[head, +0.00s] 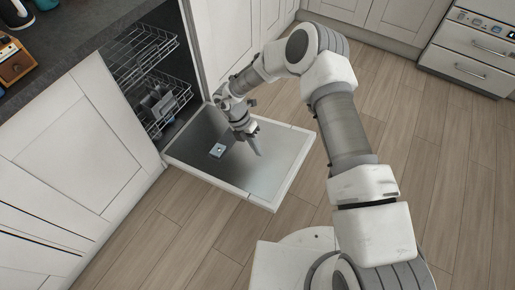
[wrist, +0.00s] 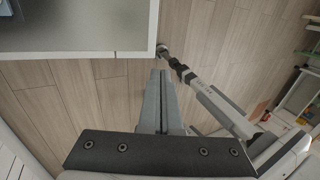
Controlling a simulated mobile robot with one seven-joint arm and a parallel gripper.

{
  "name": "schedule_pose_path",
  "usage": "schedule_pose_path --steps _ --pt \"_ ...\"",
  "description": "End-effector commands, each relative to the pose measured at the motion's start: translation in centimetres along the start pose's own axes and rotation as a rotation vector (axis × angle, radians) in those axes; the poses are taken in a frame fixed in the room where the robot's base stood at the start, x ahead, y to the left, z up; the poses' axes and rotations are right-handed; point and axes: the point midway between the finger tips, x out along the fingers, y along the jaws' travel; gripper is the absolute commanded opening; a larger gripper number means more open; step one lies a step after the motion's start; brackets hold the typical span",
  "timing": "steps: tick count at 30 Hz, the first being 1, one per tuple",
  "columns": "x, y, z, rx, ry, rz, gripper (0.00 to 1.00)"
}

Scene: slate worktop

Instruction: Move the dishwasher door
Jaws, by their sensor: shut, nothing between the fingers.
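The dishwasher door (head: 205,168) hangs open and lowered, with its grey metal inner face up and a pale rim around it. A small square dispenser (head: 217,150) sits on that face. My gripper (head: 257,151) is shut and empty, and overlaps the door's right part in the head view. In the wrist view the shut fingers (wrist: 160,74) lie just below and right of a corner of the door (wrist: 75,38), over floor, with no visible contact. How high the gripper is above the door is hard to tell.
The wire racks (head: 145,55) are inside the open dishwasher, with something grey in the lower one. White cabinets (head: 85,150) flank it under a dark worktop (head: 75,35). The wooden floor (head: 440,150) is clear to the right. An oven front (head: 475,60) stands at the far right.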

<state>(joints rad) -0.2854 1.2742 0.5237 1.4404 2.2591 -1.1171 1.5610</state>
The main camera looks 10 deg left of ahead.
Motion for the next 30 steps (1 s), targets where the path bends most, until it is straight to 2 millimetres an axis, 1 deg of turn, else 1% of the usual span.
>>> schedule_pose_path --steps 1,3,9,12,15,18,30 --pt "1.6 0.0 0.0 0.000 0.002 -0.004 0.00" --pt "3.1 0.0 0.0 0.001 0.002 -0.003 0.00" --pt "7.2 0.0 0.0 -0.001 0.000 -0.002 0.00" --pt "8.7 0.1 0.0 -0.001 0.000 -0.001 0.00" --pt "9.7 0.0 0.1 0.000 -0.001 0.000 0.00" --pt "10.3 0.0 0.1 0.000 -0.002 0.000 0.00" --pt "10.6 0.0 0.1 0.000 -0.002 0.001 0.00"
